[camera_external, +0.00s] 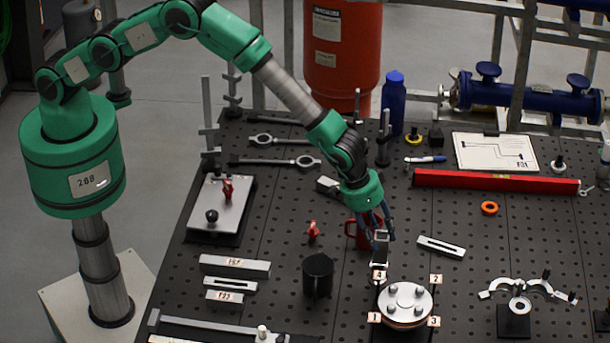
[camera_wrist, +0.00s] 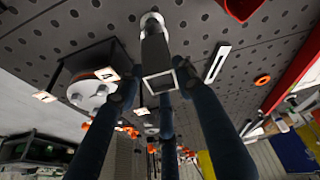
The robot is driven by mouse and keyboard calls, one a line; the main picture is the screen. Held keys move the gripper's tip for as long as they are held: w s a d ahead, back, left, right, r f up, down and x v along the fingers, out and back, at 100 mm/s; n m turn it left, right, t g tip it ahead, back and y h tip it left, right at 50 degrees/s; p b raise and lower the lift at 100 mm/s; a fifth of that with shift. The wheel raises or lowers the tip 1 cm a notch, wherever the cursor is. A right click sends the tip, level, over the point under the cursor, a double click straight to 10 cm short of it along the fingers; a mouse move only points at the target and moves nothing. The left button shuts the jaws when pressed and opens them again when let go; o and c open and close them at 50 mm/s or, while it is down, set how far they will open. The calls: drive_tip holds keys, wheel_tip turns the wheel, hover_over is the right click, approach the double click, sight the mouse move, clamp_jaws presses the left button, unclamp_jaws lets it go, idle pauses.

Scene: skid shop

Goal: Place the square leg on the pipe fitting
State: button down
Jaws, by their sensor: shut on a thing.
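My gripper (camera_external: 381,226) points down over the table and is shut on the square leg (camera_external: 379,262), a dark square tube with a light upper end. In the wrist view the leg (camera_wrist: 155,55) stands out between my blue fingers (camera_wrist: 156,82), its hollow square end toward the camera and a round pale end beyond. A round silver flanged piece with several bolt heads (camera_external: 405,301), apparently the pipe fitting, lies just right of and in front of the leg. It also shows in the wrist view (camera_wrist: 88,92), left of the fingers. I cannot tell whether leg and fitting touch.
Number tags surround the flange, such as tag 3 (camera_external: 434,321). A black mug (camera_external: 318,276) stands to its left; a red mug (camera_external: 357,232) is behind my gripper. A slotted bar (camera_external: 441,247) lies right, and a clamp stand (camera_external: 514,318) stands farther right. Table between them is clear.

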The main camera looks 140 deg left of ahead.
drive_tip(key=shift+f, duration=0.9)
drive_tip(key=shift+f, duration=0.15)
drive_tip(key=c, duration=1.1)
unclamp_jaws()
drive_tip(key=shift+r, duration=0.3)
drive_tip(key=shift+b+v, duration=1.1)
drive_tip(key=shift+v, duration=4.8)
